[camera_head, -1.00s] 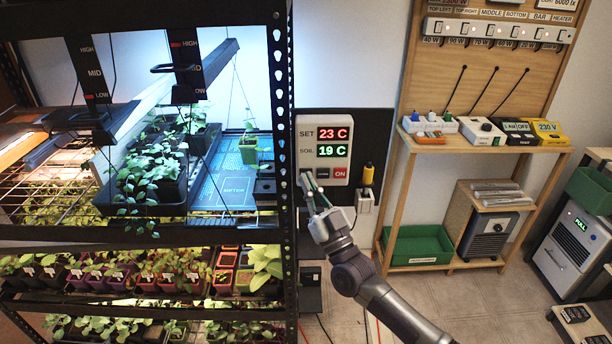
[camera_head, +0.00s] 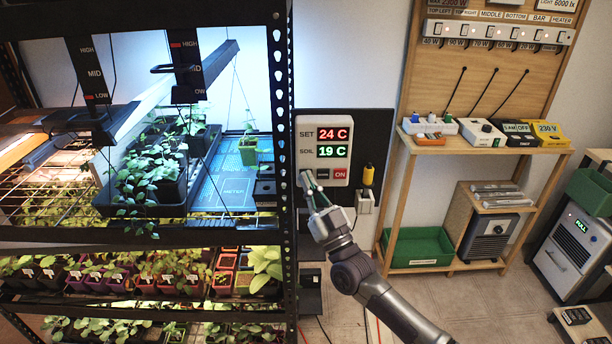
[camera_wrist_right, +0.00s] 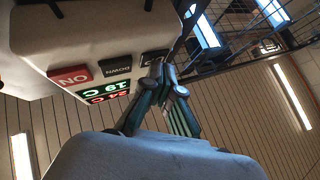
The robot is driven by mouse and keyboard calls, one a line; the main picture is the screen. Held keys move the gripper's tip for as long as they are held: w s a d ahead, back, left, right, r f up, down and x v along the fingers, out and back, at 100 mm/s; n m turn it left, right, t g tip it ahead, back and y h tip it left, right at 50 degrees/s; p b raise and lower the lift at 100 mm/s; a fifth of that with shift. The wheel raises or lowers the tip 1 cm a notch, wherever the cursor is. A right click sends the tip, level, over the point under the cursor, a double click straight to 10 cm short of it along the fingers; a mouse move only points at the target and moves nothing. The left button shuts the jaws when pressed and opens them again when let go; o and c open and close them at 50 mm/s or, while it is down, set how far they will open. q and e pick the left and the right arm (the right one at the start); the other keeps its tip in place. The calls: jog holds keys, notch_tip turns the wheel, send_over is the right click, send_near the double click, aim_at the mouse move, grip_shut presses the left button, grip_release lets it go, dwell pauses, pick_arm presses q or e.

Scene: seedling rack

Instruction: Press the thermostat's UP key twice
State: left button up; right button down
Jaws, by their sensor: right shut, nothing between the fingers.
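The white thermostat (camera_head: 325,131) hangs on a dark wall panel right of the rack's post. Its display reads SET 24 C in red and SOIL 19 C in green. A red ON key (camera_head: 340,173) and a dark key beside it show below. In the right wrist view the thermostat (camera_wrist_right: 85,35) appears turned over, with ON, DOWN (camera_wrist_right: 117,66) and a third dark key (camera_wrist_right: 154,56), the UP key by its place, partly hidden by my fingertips. My right gripper (camera_head: 307,176) is shut and empty, its tips at the lower left of the thermostat; contact is unclear. My left gripper is out of view.
The seedling rack's black post (camera_head: 281,170) stands close left of my right gripper. A yellow-and-black device (camera_head: 368,174) hangs just right of the thermostat. A wooden shelf (camera_head: 485,148) with boxes and a green crate (camera_head: 420,246) stands further right.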

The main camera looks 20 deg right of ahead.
jog(key=shift+s, duration=0.1)
jog(key=shift+s+a+p, duration=0.15)
jog(key=shift+s+p, duration=0.2)
jog(key=shift+p, duration=0.05)
jog(key=shift+s, duration=0.3)
jog(key=s+p, duration=0.1)
jog(key=s+a+p, duration=0.1)
jog(key=s, duration=0.1)
jog(key=s+p, duration=0.1)
jog(key=shift+s+a, duration=0.25)
jog(key=shift+s, duration=0.1)
dwell(0.5)
